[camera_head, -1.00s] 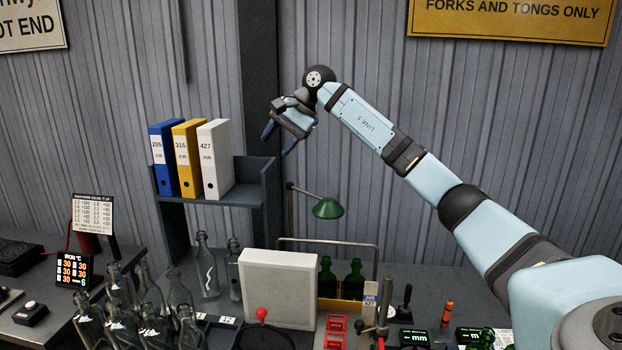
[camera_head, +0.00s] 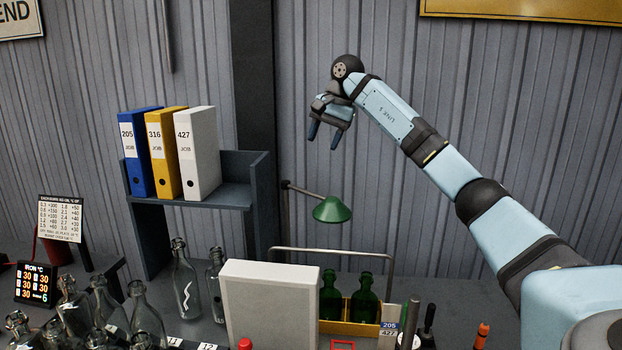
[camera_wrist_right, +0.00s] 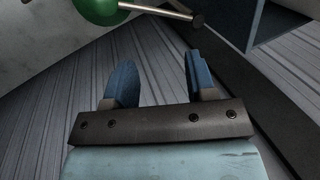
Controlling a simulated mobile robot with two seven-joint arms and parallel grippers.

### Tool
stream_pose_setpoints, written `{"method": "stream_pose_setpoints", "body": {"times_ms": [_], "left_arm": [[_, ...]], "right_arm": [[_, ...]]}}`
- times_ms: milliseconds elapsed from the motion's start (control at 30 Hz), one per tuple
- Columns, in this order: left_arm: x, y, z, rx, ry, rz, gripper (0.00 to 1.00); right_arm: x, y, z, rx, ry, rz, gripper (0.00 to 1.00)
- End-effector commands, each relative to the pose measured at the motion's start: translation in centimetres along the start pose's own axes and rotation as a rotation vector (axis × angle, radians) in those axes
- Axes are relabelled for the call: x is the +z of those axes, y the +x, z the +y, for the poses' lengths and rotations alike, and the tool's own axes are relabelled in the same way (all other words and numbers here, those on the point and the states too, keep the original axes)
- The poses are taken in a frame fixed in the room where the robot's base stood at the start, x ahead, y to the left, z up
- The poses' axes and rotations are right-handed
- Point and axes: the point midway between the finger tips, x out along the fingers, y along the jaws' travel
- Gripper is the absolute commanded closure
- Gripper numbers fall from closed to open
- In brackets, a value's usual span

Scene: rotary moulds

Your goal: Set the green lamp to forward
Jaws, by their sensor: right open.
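The green lamp (camera_head: 332,209) has a cone shade on a thin metal arm that reaches out from a pivot at the dark post. In the head view its shade hangs to the right of the pivot, above the green bottles. My right gripper (camera_head: 324,137) is open and empty, above the lamp and in front of the corrugated wall, with its fingers pointing down. In the right wrist view my two blue fingers (camera_wrist_right: 158,82) are apart with nothing between them. The green shade (camera_wrist_right: 93,8) and the lamp arm's end show at the top there, beyond the fingers. My left gripper is not in view.
A shelf (camera_head: 222,196) with blue, yellow and white binders stands left of the lamp. Below are a pale box (camera_head: 270,305), a metal rail (camera_head: 330,251), green bottles (camera_head: 362,298) and several clear bottles (camera_head: 184,285).

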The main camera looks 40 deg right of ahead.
Motion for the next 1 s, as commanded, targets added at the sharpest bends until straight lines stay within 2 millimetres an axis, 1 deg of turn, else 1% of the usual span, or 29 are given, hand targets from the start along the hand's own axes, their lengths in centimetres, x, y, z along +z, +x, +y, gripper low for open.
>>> {"method": "stream_pose_setpoints", "body": {"times_ms": [33,100,300,400,500,667,933,967,1000], "left_arm": [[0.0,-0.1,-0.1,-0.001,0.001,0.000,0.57],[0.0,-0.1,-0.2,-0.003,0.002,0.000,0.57],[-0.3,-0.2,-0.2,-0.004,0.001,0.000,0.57],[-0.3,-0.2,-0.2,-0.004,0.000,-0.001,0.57],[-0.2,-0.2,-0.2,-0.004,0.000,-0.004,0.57],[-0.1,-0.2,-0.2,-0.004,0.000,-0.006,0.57],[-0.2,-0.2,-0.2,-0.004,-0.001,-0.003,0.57],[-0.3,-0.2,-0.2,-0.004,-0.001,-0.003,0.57],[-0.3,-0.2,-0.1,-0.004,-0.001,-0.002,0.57]], "right_arm": [[0.0,1.3,0.0,0.005,0.000,-0.003,0.49],[0.0,2.9,0.1,0.005,0.000,-0.004,0.49],[0.1,7.0,0.0,0.003,0.000,-0.003,0.49],[0.1,8.6,0.0,0.002,0.000,-0.003,0.49],[0.0,9.7,0.0,0.000,0.000,-0.002,0.49],[0.0,10.6,0.0,0.000,0.001,-0.001,0.49],[0.0,10.8,0.0,-0.001,0.000,-0.001,0.49],[0.0,10.8,0.0,-0.001,0.000,-0.001,0.54],[0.0,10.7,0.0,-0.001,0.000,-0.001,0.63]]}}
